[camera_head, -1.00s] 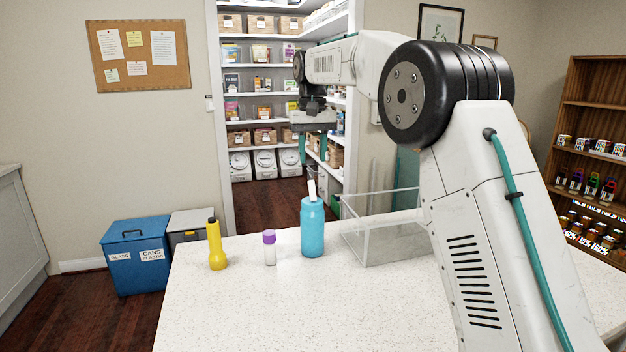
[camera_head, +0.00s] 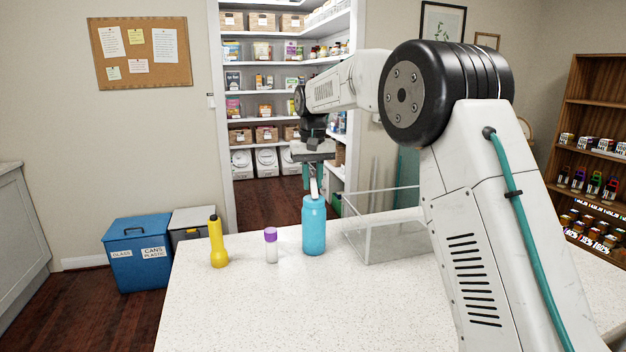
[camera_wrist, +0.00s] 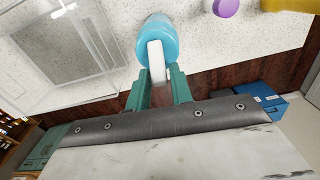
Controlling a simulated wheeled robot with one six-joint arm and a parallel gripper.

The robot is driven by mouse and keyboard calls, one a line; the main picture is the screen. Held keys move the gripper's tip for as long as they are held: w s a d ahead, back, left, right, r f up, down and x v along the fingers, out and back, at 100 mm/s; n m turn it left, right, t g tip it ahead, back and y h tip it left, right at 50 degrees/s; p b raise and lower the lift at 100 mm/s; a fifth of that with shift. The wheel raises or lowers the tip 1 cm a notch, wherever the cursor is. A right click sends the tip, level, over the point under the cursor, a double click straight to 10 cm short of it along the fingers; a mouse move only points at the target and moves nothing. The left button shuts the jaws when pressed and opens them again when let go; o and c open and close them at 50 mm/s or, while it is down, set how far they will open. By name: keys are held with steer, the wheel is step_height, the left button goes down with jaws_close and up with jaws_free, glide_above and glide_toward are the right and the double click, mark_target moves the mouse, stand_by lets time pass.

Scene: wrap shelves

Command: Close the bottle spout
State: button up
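The blue bottle (camera_head: 314,230) stands upright on the white counter, with its white spout (camera_head: 315,188) sticking up from the top, slightly tilted. My gripper (camera_head: 309,181) is pointed down just above the bottle, its green fingers beside the spout's upper part. In the wrist view, the bottle (camera_wrist: 160,36) is beyond the fingertips, and the spout (camera_wrist: 156,60) lines up with the gap between the two fingers of my gripper (camera_wrist: 160,74). The fingers are apart with a narrow gap. I cannot tell whether either touches the spout.
A purple-capped bottle (camera_head: 271,247) and a yellow flashlight (camera_head: 217,243) stand left of the blue bottle. A clear open box (camera_head: 385,240) is close on its right. The counter's front (camera_head: 270,310) is clear.

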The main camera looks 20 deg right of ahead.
jaws_close()
steer(key=shift+w+f+g, duration=0.4)
steer(key=shift+w+g, duration=0.05)
steer(key=shift+g, duration=0.45)
steer(key=shift+w+f+g, duration=0.2)
steer(key=shift+f+g, duration=0.05)
steer(key=shift+g, duration=0.5)
steer(key=shift+w+f+g, duration=0.15)
steer(key=shift+f+g, duration=0.05)
steer(key=shift+g, duration=0.55)
steer(key=shift+o, duration=2.4)
jaws_free()
steer(key=shift+r, duration=0.1)
